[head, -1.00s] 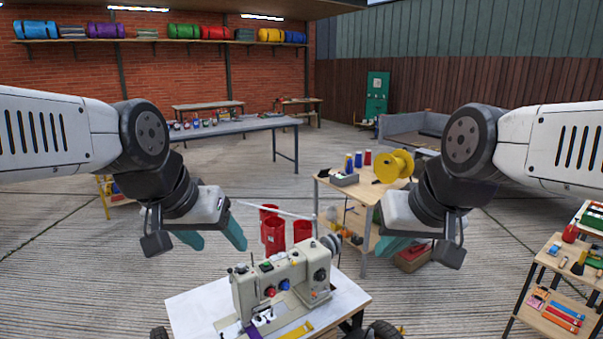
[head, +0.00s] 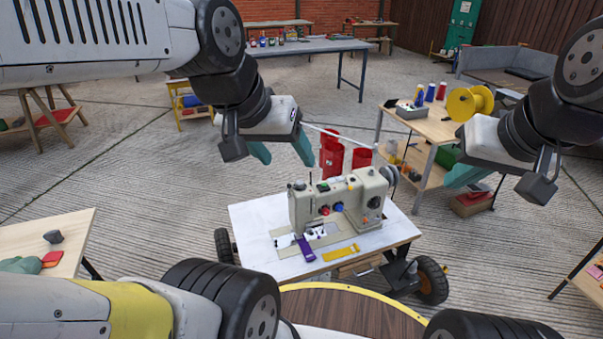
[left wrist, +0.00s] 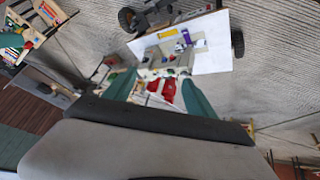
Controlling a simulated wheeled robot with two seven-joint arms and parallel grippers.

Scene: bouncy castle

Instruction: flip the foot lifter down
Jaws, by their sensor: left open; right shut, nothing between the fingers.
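The beige sewing machine (head: 345,200) stands on a white-topped wheeled table (head: 262,222) in the head view, with red and blue knobs on its front. The foot lifter is too small to make out. A purple strip (head: 305,248) and a yellow strip (head: 341,252) lie at its front. My left gripper (head: 282,150) is open and empty, in the air above and behind the machine's left end. My right gripper (head: 470,178) is shut and empty, in the air to the right of the machine. The left wrist view shows the machine (left wrist: 172,58) beyond my left gripper's fingers (left wrist: 155,90).
Red cylinders (head: 333,155) stand behind the machine. A wooden table (head: 425,122) with a yellow spool (head: 468,103) is at the right. Another wooden table (head: 40,235) is at the left. The concrete floor between is open.

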